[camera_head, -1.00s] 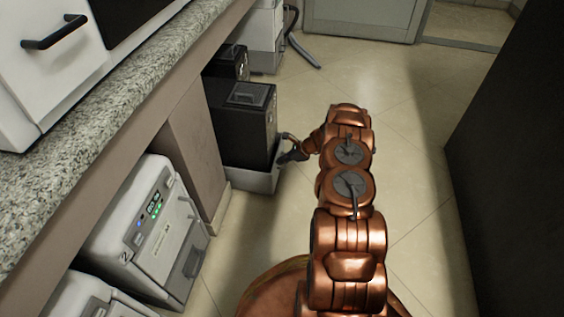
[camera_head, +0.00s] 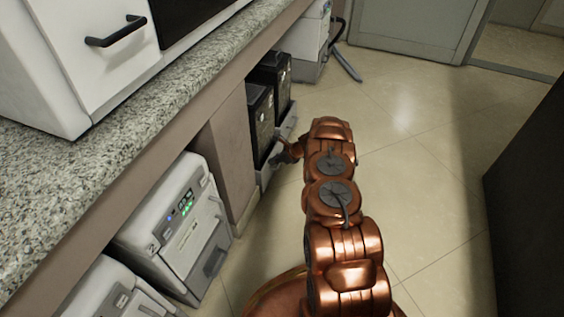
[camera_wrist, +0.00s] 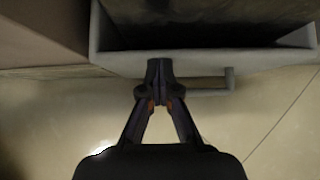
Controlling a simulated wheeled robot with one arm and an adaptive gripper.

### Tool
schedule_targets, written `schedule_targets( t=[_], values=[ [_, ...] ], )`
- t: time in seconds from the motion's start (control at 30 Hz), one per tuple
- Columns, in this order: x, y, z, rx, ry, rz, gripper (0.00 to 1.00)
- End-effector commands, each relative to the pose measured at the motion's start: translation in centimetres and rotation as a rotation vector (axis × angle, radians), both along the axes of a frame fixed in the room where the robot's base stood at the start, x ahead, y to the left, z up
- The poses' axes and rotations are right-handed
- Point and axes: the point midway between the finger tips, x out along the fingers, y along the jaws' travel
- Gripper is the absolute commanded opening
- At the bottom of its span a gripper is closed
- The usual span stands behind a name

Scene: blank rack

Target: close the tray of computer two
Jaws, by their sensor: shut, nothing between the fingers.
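A black computer (camera_head: 261,122) stands on a light grey tray (camera_head: 265,179) under the counter, its front roughly level with the cabinet panel. I cannot read a number on it. In the wrist view, the tray's front wall (camera_wrist: 110,59) runs across the top with a bar handle (camera_wrist: 208,83) on its face. My gripper (camera_wrist: 158,66) is shut and empty, its fingertips at the tray front, left of the handle's right end; I cannot tell if they touch. In the head view my gripper (camera_head: 284,156) shows small beside the tray front.
A second black computer (camera_head: 273,72) stands behind the first. Grey-white machines (camera_head: 178,235) stand under the counter nearer me. The granite counter (camera_head: 130,135) overhangs the left. Open tiled floor (camera_head: 410,180) lies right of my arm, with a dark block (camera_head: 530,200) beyond.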

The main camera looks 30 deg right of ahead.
Motion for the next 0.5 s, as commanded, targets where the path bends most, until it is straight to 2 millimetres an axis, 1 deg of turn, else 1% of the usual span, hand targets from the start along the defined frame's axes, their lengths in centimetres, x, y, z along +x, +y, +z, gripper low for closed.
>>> schedule_targets(
  t=[0.13, 0.5],
  values=[
    [0.5, 1.0, -0.1, 0.001, 0.001, 0.001, 0.00],
    [1.1, 2.0, 0.0, 0.001, -0.002, 0.003, 0.00]
  ],
)
